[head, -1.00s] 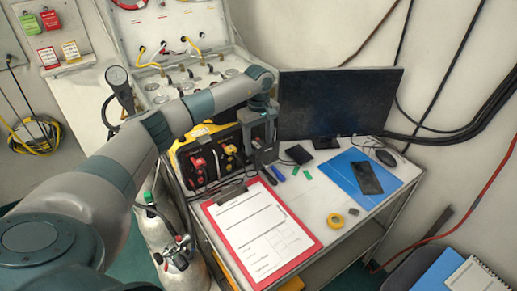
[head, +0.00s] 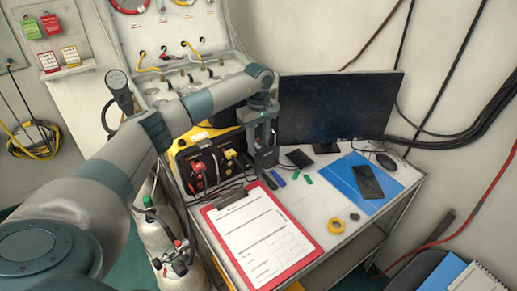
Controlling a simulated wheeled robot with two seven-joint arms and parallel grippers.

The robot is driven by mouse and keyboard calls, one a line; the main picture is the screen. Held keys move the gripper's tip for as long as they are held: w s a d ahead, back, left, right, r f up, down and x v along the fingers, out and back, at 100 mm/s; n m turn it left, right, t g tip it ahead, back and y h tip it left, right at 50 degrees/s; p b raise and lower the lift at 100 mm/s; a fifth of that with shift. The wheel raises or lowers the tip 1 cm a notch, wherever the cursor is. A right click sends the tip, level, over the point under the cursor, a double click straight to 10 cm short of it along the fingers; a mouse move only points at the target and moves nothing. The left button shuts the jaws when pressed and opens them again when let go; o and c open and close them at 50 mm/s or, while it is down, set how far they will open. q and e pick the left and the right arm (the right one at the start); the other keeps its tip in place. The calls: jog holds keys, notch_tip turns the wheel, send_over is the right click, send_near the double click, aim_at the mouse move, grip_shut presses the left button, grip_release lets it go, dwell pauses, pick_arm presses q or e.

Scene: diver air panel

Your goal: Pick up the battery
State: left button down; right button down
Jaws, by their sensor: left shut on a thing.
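The exact contact is too small to make out. My right gripper is not in view.
A monitor (head: 338,104) stands close to the right of my left gripper. A red clipboard (head: 258,242), a blue folder (head: 348,178) with a phone (head: 367,182), and yellow tape (head: 336,223) lie on the table. A gas cylinder (head: 157,235) stands left of it.

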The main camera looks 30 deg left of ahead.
aim_at(258, 145)
pick_arm(q)
notch_tip(258, 145, up, 7)
jog(key=b, duration=0.3)
jog(key=shift+r, duration=0.7)
jog(key=shift+s+f, duration=0.1)
jog(key=shift+s, duration=0.05)
